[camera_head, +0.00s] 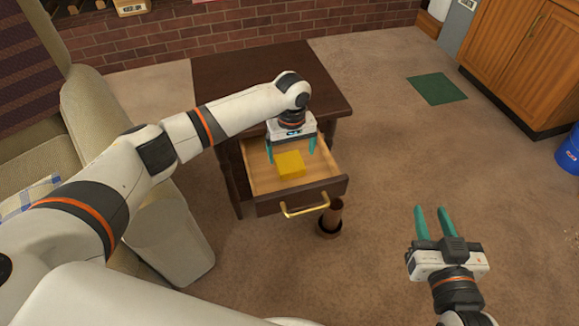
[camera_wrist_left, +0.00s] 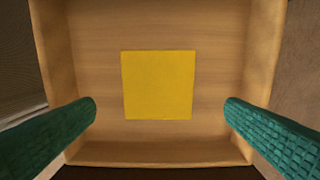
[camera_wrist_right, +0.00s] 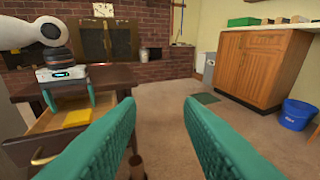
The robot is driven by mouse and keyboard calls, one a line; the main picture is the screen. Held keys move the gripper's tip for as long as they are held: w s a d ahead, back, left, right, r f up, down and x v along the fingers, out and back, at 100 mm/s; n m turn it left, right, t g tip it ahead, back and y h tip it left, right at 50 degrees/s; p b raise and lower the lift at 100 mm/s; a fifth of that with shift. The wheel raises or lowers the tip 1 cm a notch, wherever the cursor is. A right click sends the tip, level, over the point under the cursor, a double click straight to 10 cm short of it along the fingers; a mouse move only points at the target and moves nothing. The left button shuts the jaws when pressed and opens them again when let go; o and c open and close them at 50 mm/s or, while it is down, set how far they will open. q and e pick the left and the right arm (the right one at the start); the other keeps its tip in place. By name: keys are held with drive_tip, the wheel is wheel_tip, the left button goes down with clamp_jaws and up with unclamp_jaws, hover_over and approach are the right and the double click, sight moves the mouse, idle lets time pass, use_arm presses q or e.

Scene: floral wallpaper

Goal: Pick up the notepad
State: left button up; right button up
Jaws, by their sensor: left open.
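The yellow notepad (camera_head: 290,165) lies flat in the open wooden drawer (camera_head: 318,187). In the left wrist view the notepad (camera_wrist_left: 158,85) is square and sits near the middle of the drawer bottom. My left gripper (camera_head: 291,158) is above the drawer, pointing down, with its teal fingers wide apart on either side of the notepad; in its wrist view they do not touch it. My right gripper (camera_head: 432,212) is open and empty over the floor, right of the drawer. The right wrist view also shows the notepad (camera_wrist_right: 77,117).
The drawer belongs to a dark brown table (camera_head: 215,75). A brown vase-like object (camera_head: 331,218) stands on the floor by the drawer front. An armchair (camera_head: 165,235) is on the left. A wooden cabinet (camera_head: 525,60) and blue bucket (camera_head: 570,152) are at right. Carpet between is mostly clear.

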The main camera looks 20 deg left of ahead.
sight(290, 162)
use_arm(q)
drive_tip(key=shift+f, duration=0.45)
drive_tip(key=f+b, duration=0.2)
drive_tip(key=f, duration=0.1)
drive_tip(key=f+b, duration=0.1)
drive_tip(key=shift+w+a+f, duration=0.15)
drive_tip(key=shift+w+a, duration=0.2)
drive_tip(key=shift+a, duration=0.05)
drive_tip(key=shift+f, duration=0.25)
use_arm(e)
wheel_tip(290, 162, up, 11)
drive_tip(key=s+a+t+y, duration=0.1)
drive_tip(key=s+t+y, duration=0.1)
drive_tip(key=t, duration=0.6)
drive_tip(key=shift+a+t+y, duration=0.15)
drive_tip(key=shift+t+y, duration=0.15)
drive_tip(key=shift+y, duration=0.1)
use_arm(q)
drive_tip(key=shift+c, duration=0.2)
use_arm(e)
drive_tip(key=shift+r, duration=0.1)
use_arm(q)
drive_tip(key=c, duration=1.1)
drive_tip(key=shift+o, duration=0.2)
use_arm(e)
drive_tip(key=shift+w, duration=0.1)
use_arm(q)
drive_tip(key=shift+r, duration=0.2)
